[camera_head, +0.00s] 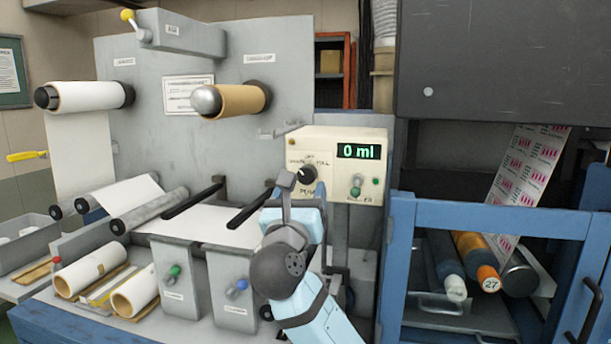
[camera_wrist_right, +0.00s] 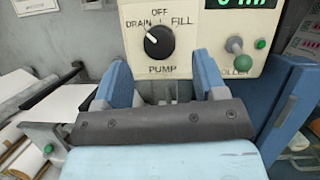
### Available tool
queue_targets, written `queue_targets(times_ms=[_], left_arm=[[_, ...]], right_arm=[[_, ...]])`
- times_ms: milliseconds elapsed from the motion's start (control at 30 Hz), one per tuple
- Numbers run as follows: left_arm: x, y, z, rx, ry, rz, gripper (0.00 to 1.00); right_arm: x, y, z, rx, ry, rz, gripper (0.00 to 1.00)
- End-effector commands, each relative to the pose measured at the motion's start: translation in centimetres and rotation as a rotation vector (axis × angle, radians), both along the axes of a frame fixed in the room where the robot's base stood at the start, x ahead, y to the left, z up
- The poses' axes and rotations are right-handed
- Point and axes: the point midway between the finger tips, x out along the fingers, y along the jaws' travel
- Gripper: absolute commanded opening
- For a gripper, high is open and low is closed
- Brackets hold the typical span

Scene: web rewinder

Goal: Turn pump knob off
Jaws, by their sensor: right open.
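The pump knob (camera_head: 307,174) is a round black dial on the cream control panel (camera_head: 338,146). In the right wrist view the knob (camera_wrist_right: 159,41) sits above the PUMP label, with DRAIN, OFF and FILL around its top. Its small white mark seems to point to the upper left, toward DRAIN; this is hard to be sure of. My right gripper (camera_head: 298,188) is open in front of and just below the knob. In the wrist view its blue fingers (camera_wrist_right: 161,72) stand apart, one on each side below the knob, apparently not touching it. My left gripper is not in view.
A green-tipped roller lever (camera_head: 356,186) and green button (camera_head: 375,182) are right of the knob, below a display (camera_head: 358,151) reading 0 ml. A blue frame (camera_head: 490,218) stands to the right. Dark bars (camera_head: 192,202) and rollers lie to the left.

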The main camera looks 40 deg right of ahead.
Motion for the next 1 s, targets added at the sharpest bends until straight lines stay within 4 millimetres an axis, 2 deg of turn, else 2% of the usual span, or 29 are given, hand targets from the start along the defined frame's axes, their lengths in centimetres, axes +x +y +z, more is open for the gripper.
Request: queue_targets(times_ms=[100, 233, 633, 667, 867, 1000], left_arm=[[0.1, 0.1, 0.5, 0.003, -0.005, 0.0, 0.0], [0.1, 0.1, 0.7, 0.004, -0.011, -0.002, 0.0], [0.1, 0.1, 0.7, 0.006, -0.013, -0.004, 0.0], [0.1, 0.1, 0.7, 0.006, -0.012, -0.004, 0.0], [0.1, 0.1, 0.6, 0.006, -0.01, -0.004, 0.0], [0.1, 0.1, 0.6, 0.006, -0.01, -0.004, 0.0]], right_arm=[[1.3, -1.5, 1.0, -0.001, -0.001, -0.003, 0.65], [2.3, -2.5, 1.4, -0.002, 0.0, -0.002, 0.65], [2.8, -3.0, 1.7, 0.0, 0.0, 0.0, 0.65], [2.8, -3.0, 1.7, 0.0, 0.0, 0.0, 0.63], [2.8, -3.0, 1.7, 0.0, 0.0, 0.0, 0.17], [2.8, -3.0, 1.6, 0.001, -0.002, 0.0, 0.16]])
